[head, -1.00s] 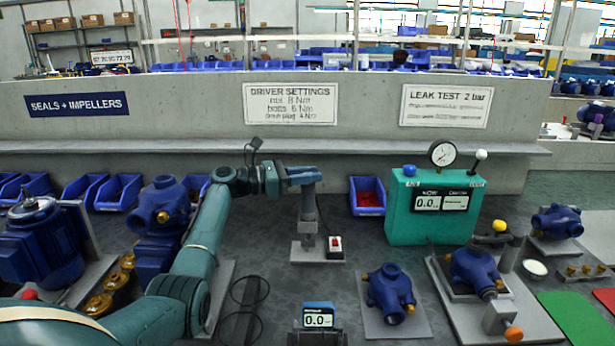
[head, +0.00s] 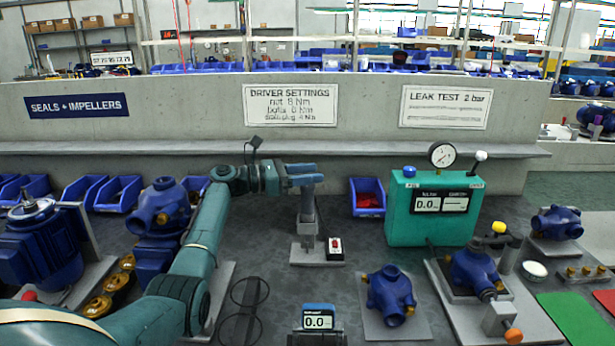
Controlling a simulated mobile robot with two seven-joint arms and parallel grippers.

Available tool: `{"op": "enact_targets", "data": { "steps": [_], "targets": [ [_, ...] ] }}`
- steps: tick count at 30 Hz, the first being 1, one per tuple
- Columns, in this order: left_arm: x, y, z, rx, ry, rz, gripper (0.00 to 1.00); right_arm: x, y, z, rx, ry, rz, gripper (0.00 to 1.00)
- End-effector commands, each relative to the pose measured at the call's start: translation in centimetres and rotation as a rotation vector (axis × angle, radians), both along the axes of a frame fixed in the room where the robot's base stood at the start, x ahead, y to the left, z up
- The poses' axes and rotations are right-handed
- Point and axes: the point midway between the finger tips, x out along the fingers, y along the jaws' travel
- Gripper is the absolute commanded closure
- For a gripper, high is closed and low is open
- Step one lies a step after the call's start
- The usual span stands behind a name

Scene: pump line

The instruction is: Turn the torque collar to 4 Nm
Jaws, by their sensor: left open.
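The torque driver (head: 307,208) stands upright in its grey stand (head: 308,252), left of the middle of the bench. Its torque collar is too small to make out, and any setting on it cannot be read. From this angle I cannot tell whether the fingers touch the driver. A small readout (head: 319,318) at the front shows 0.0. The driver settings sign (head: 290,105) lists nut 8 Nm, bolts 6 Nm and drain plug 4 Nm. My right gripper is not in view.
A red-buttoned switch box (head: 334,248) sits beside the stand. A blue bin (head: 367,197) with red parts and the green leak tester (head: 432,212) stand to the right. A blue pump housing (head: 390,294) lies on a plate in front. Blue pump parts (head: 160,215) stand left of my arm.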

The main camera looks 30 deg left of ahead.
Motion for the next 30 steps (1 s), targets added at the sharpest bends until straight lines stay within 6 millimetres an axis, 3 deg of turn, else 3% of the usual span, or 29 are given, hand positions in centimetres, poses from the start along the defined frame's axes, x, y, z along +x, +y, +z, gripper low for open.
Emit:
{"op": "enact_targets", "data": {
  "steps": [9,13,18,30],
  "targets": [
    [0.0,0.0,6.3,0.003,-0.004,0.000,0.54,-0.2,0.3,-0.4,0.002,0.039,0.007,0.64],
    [0.0,0.0,8.1,0.002,-0.002,0.000,0.54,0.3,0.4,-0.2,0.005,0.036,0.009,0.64],
    [0.0,0.0,9.2,0.001,0.001,0.000,0.54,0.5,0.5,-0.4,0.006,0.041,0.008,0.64],
    [0.0,0.0,9.2,0.001,0.001,0.000,0.54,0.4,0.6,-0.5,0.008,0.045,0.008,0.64]
  ]
}}
